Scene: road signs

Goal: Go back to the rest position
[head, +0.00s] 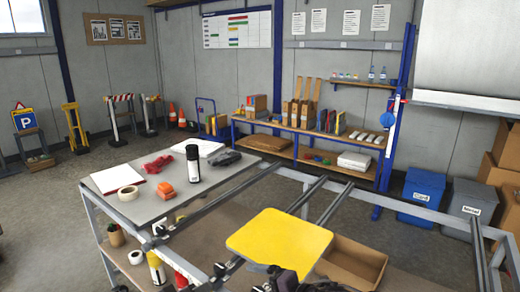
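A yellow sign plate (280,242) with rounded corners lies nearly flat over the metal rails at the bottom middle of the head view. Its face is plain yellow. Dark parts (283,280), possibly of my grippers, show just below its near edge at the bottom of the picture. They are cut off and small, so I cannot make out fingers, tell left from right, or see whether they touch the plate.
A metal frame (345,184) spans the front. An open cardboard box (352,262) sits low at right. Blue (421,195) and grey bins stand beyond.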

